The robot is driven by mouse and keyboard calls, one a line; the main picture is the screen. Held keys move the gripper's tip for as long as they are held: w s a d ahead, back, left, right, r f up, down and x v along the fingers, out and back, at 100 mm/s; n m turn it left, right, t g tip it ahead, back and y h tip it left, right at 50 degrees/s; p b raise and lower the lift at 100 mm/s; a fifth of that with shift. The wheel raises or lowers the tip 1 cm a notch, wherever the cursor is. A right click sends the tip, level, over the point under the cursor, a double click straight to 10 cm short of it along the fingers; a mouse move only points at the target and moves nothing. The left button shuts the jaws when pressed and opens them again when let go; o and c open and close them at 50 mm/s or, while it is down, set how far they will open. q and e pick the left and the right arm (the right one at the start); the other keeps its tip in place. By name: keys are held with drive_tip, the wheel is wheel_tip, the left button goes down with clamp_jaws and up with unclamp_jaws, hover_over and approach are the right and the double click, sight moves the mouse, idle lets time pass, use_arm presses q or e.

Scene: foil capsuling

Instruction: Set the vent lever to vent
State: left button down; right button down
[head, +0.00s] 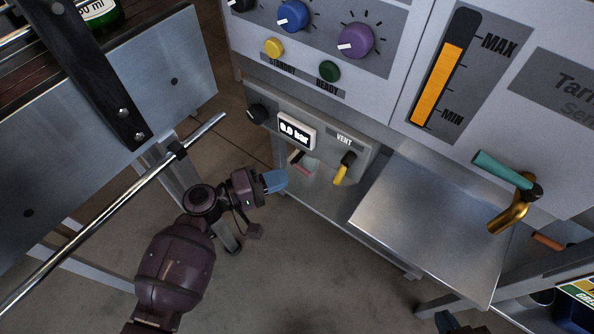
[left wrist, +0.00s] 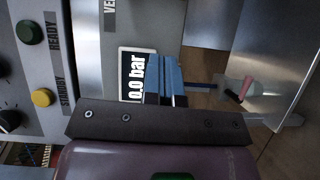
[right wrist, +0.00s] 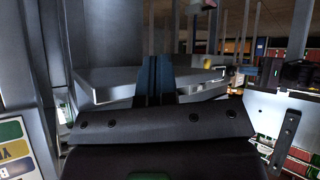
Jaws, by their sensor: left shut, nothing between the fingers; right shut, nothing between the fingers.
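The vent lever (head: 341,174) has a yellow handle and a dark pivot. It hangs down, slightly tilted, under the VENT label (head: 344,139) on the grey panel in the head view. My left gripper (head: 276,181) has its blue fingers shut and empty, to the left of the lever and apart from it, below the pressure display. In the left wrist view the fingers (left wrist: 165,75) overlap the 0.0 bar display (left wrist: 133,75). My right gripper (head: 446,322) shows only at the bottom edge of the head view. Its fingers (right wrist: 154,80) are shut and empty in the right wrist view.
The display (head: 296,131) reads 0.0 bar, with a black knob (head: 257,113) left of it. A metal shelf (head: 430,225) juts out right of the lever. A teal-handled lever (head: 505,171) is further right. A pink-handled part (head: 306,166) sits below the display.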

use_arm(q)
drive_tip(key=v, duration=0.3)
use_arm(e)
drive_tip(key=shift+s+d+f, duration=0.2)
drive_tip(key=shift+s+f, duration=0.2)
drive_tip(key=shift+s, duration=0.2)
drive_tip(key=shift+w+a+r, duration=0.1)
drive_tip(key=shift+w+r, duration=0.15)
drive_tip(key=shift+w, duration=0.05)
use_arm(q)
drive_tip(key=shift+s, duration=0.1)
